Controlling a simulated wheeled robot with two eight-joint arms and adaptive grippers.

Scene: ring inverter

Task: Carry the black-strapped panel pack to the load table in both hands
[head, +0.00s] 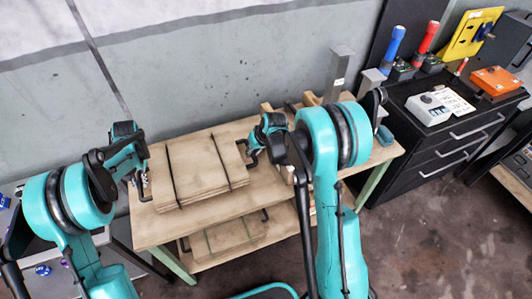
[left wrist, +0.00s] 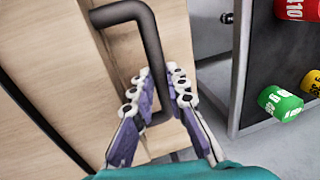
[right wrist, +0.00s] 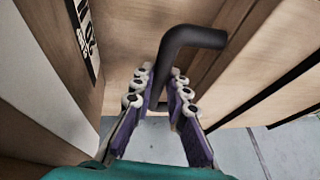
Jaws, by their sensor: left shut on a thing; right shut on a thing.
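The black-strapped panel pack (head: 206,183) is a flat stack of pale wooden panels with two dark straps. It lies level at the wooden table's top (head: 150,232); whether it touches the top, I cannot tell. My left gripper (head: 144,184) is at its left side, shut on a dark bar handle, which shows in the left wrist view (left wrist: 150,35). My right gripper (head: 251,158) is at its right side, shut on the other handle, seen in the right wrist view (right wrist: 195,38). In the wrist views the fingers (left wrist: 160,88) (right wrist: 163,88) sit either side of each bar.
Another strapped panel pack (head: 222,237) lies on the shelf below. Wooden blocks and a grey upright post (head: 337,72) stand on the table's right part. A black drawer cabinet (head: 440,140) with tools on top stands at right. Floor (head: 430,240) at front right is clear.

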